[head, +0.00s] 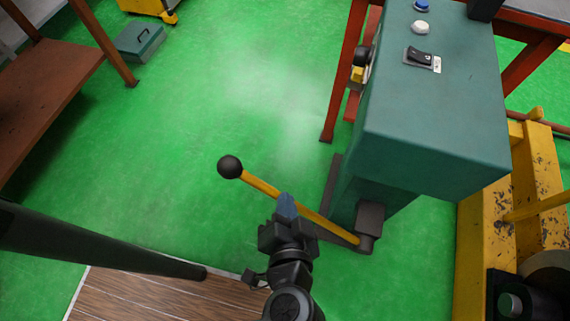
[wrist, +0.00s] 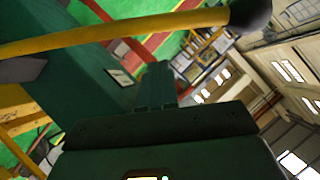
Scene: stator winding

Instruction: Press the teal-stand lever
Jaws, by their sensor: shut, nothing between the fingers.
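The teal stand (head: 435,110) is a box-topped post at the right of the head view. Its lever (head: 262,187) is a yellow rod with a black ball knob (head: 230,167), slanting up and left from a dark pivot block (head: 370,220) at the stand's base. My gripper (head: 287,204) is shut and empty, in front of the rod's middle in the head view. I cannot tell whether it touches. In the wrist view the lever (wrist: 120,34) crosses the top, its knob (wrist: 250,14) at the right, beyond the gripper fingers (wrist: 157,85).
A black rocker switch (head: 420,56), a white button (head: 421,27) and a blue button (head: 422,6) sit on the stand's top. A yellow machine frame (head: 485,240) stands to the right. A brown table (head: 50,85) is at the left. Green floor between is open.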

